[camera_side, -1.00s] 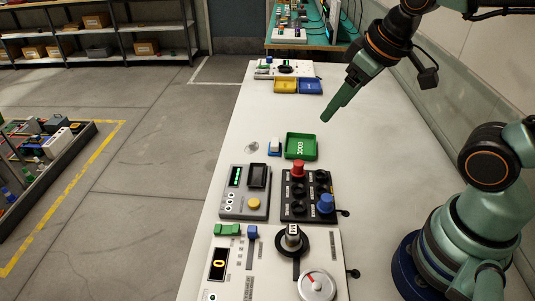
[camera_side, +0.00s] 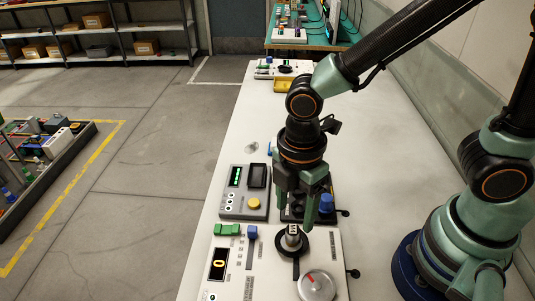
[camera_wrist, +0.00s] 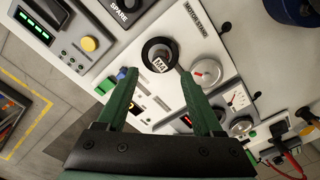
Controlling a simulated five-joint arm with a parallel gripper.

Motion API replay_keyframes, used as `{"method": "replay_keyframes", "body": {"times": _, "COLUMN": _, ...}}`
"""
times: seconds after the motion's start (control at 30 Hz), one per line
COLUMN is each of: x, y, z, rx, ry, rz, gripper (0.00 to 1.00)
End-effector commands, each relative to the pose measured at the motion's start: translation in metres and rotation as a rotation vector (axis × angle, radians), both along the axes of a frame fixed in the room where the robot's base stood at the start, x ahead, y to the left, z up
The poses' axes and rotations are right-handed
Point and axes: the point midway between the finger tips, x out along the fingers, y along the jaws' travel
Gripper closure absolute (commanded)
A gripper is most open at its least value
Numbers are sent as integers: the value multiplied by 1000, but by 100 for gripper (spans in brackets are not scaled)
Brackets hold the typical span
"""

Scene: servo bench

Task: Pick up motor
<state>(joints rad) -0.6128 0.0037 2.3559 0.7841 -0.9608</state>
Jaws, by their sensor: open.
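The motor (camera_side: 293,233) is a small grey cylinder with a labelled cap. It stands upright in a black round holder on the white panel (camera_side: 233,262) at the front of the bench. In the wrist view the motor (camera_wrist: 161,66) shows from above inside the black ring, just beyond my fingertips and a little left of the middle between them. My gripper (camera_side: 306,215) points down over the black board, slightly above and behind the motor in the side view. In the wrist view my gripper (camera_wrist: 168,82) is open, with nothing between its green fingers.
A grey box (camera_side: 245,192) with a yellow button stands left of my gripper. A blue knob (camera_side: 326,204) rises from the black board close to my fingers. A dial (camera_side: 317,285) lies right of the motor. The bench is clear at right.

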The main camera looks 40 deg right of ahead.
Motion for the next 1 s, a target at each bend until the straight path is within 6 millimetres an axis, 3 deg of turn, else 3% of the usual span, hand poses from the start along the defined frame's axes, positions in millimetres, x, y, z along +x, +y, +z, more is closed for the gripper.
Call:
{"method": "replay_keyframes", "body": {"times": 0.27, "x": 0, "y": 0, "z": -19, "rx": 0, "ry": 0, "rz": -2, "gripper": 32}}
{"method": "replay_keyframes", "body": {"times": 0.63, "x": -1, "y": 0, "z": -60, "rx": -1, "ry": 2, "rz": -3, "gripper": 32}}
{"method": "replay_keyframes", "body": {"times": 1.0, "x": 0, "y": 0, "z": -67, "rx": 1, "ry": -2, "rz": -3, "gripper": 32}}
